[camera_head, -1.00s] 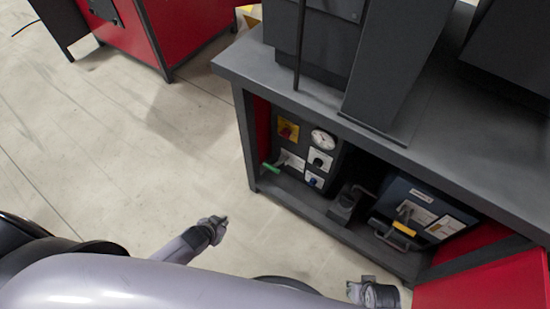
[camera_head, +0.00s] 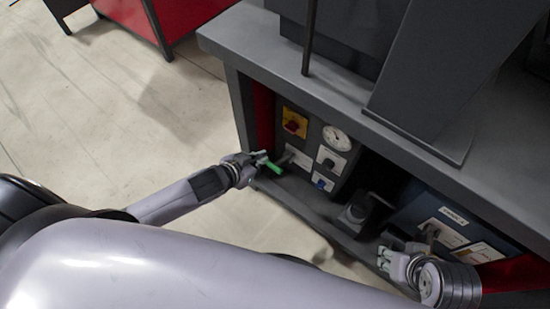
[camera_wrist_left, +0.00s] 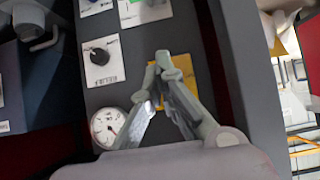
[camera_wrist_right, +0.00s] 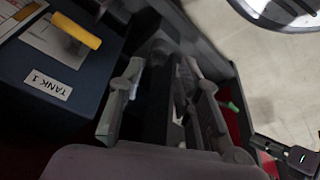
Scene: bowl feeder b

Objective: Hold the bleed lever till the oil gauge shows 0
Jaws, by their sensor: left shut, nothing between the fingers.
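The green-handled lever (camera_head: 271,167) sits low on the left of the dark control panel under the bench. My left gripper (camera_head: 261,157) is at the handle in the head view, shut and empty; I cannot tell if it touches it. In the left wrist view its closed fingers (camera_wrist_left: 166,66) stand before the yellow plate, and the green handle is not clear. The round white gauge (camera_head: 337,138) shows upside down in the left wrist view (camera_wrist_left: 108,126); its reading is too small to tell. My right gripper (camera_head: 384,260) is open and empty, in front of the lower shelf.
Beside the gauge are a yellow plate with a red switch (camera_head: 294,122), a black knob (camera_head: 331,159) and a blue switch (camera_head: 322,182). A blue box labelled TANK 1 (camera_wrist_right: 58,84) with a yellow handle (camera_wrist_right: 76,30) is near my right gripper. The bench top (camera_head: 240,42) overhangs the panel.

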